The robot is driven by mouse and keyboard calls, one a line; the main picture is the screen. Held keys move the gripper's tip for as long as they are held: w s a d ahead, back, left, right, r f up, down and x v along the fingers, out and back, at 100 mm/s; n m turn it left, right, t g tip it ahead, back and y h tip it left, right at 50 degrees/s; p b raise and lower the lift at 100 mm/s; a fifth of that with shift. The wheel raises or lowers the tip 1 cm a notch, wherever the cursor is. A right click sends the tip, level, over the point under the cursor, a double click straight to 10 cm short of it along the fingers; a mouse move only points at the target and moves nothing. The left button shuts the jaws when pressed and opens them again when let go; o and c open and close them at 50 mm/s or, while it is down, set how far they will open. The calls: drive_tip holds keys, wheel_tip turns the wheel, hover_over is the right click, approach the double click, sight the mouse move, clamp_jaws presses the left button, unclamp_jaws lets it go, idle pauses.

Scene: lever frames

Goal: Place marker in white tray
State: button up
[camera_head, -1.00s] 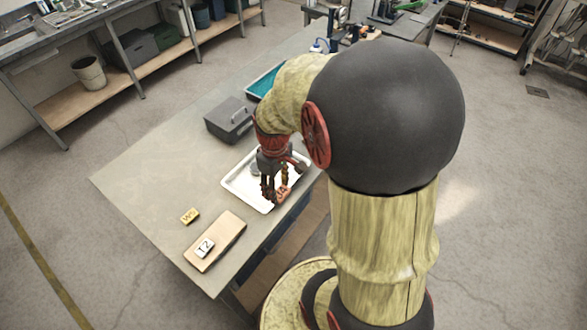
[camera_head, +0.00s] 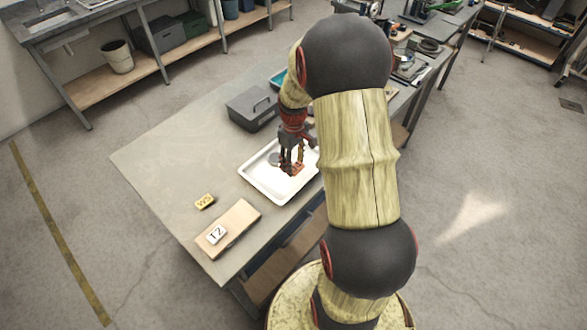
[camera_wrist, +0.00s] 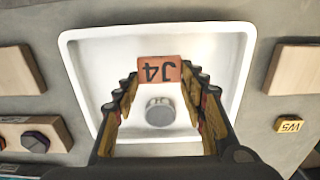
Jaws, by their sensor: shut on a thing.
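An orange marker tile labelled J4 (camera_wrist: 160,70) is between the fingertips of my gripper (camera_wrist: 160,82). My gripper (camera_head: 291,170) is shut on it, with one finger on each side. The marker also shows at the fingertips in the head view (camera_head: 294,170). Both are over the white tray (camera_head: 257,184), inside its rim as seen from the wrist. The tray fills the middle of the wrist view (camera_wrist: 100,50). I cannot tell whether the marker touches the tray floor. A round grey piece (camera_wrist: 160,112) lies in the tray.
A yellow marker (camera_head: 205,202) and a tan board with a white tile marked 12 (camera_head: 217,235) lie left of the tray. A grey box (camera_head: 252,108) stands behind it. Bare table lies at the left. A dark hexagonal piece (camera_wrist: 35,142) shows in the wrist view.

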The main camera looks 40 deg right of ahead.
drive_tip(key=shift+w+d+f, duration=0.15)
drive_tip(key=shift+w+f, duration=0.05)
drive_tip(key=shift+f, duration=0.1)
drive_tip(key=shift+f+b, duration=0.35)
drive_tip(key=shift+f, duration=1.15)
drive_tip(key=shift+f, duration=0.1)
drive_tip(key=o, duration=0.9)
drive_tip(key=shift+o, duration=0.2)
